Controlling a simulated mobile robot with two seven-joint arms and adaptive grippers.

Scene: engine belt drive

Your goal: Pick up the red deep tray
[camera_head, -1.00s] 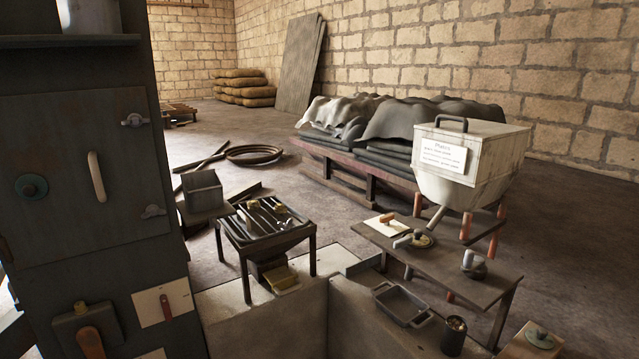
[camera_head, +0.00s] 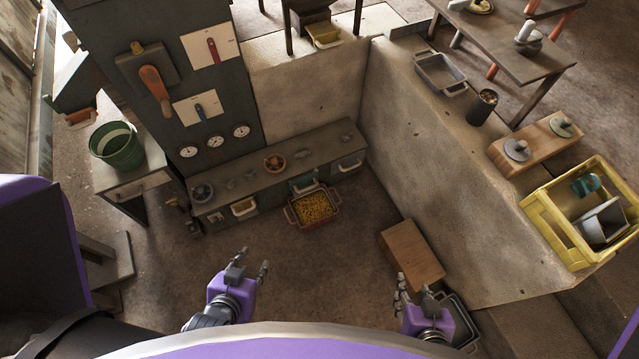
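The red deep tray (camera_head: 335,218) sits on the floor against the front of a low dark bench.
The low bench (camera_head: 290,160) with knobs and small drawers stands behind the tray. A wooden box (camera_head: 412,253) is beside my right gripper, with a dark tray below it. A pale wall (camera_head: 440,170) bounds the right. A yellow crate (camera_head: 548,218) stands at right. Floor before the tray is clear.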

